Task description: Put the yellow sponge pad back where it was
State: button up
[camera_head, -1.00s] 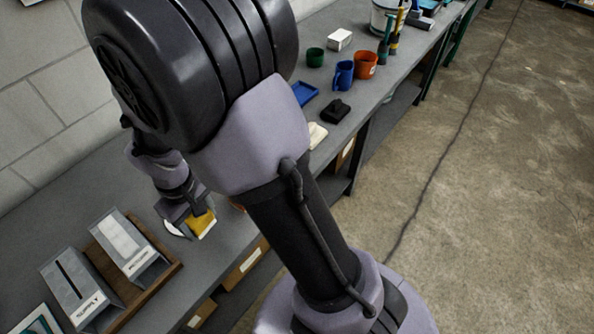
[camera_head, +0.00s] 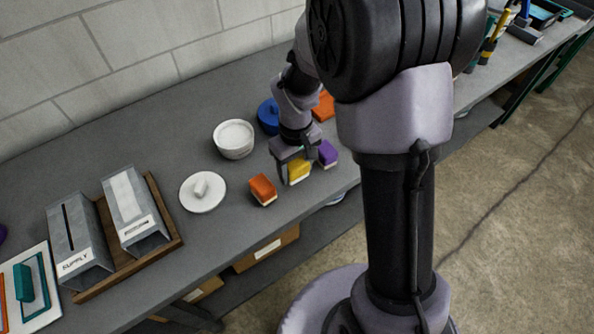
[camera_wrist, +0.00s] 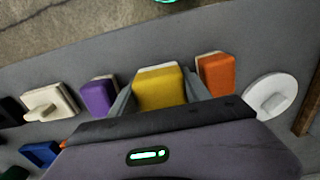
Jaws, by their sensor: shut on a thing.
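The yellow sponge pad (camera_head: 298,171) has a pale underside and is between the fingers of my gripper (camera_head: 291,168), which is shut on it. In the wrist view the yellow sponge pad (camera_wrist: 160,88) sits upright between the two fingers. It is at the bench surface or just above it; I cannot tell whether it touches. It stands between an orange sponge pad (camera_head: 262,190) on the left and a purple sponge pad (camera_head: 327,153) on the right in the head view, with a gap on each side.
A white round lid (camera_head: 203,191) and a white bowl (camera_head: 234,139) are nearby on the grey bench (camera_head: 120,130). A blue round object (camera_head: 268,117) and another orange item (camera_head: 323,106) lie behind. Grey supply boxes (camera_head: 134,211) stand at left. The bench's front edge is close.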

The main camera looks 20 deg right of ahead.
aim_at(297, 171)
jog(key=shift+w+d+f, duration=0.1)
jog(key=shift+w+d, duration=0.1)
jog(key=shift+w, duration=0.25)
jog(key=shift+w+d+f+b, duration=0.1)
jog(key=shift+w+f+b, duration=0.1)
jog(key=shift+f+b, duration=0.5)
jog(key=shift+w+d+f+b, duration=0.15)
jog(key=shift+f+b, duration=0.15)
jog(key=shift+f, duration=0.7)
jog(key=shift+a+f, duration=0.1)
jog(key=shift+f, duration=0.15)
jog(key=o, duration=1.5)
jog(key=shift+c, duration=0.2)
jog(key=shift+r, duration=0.2)
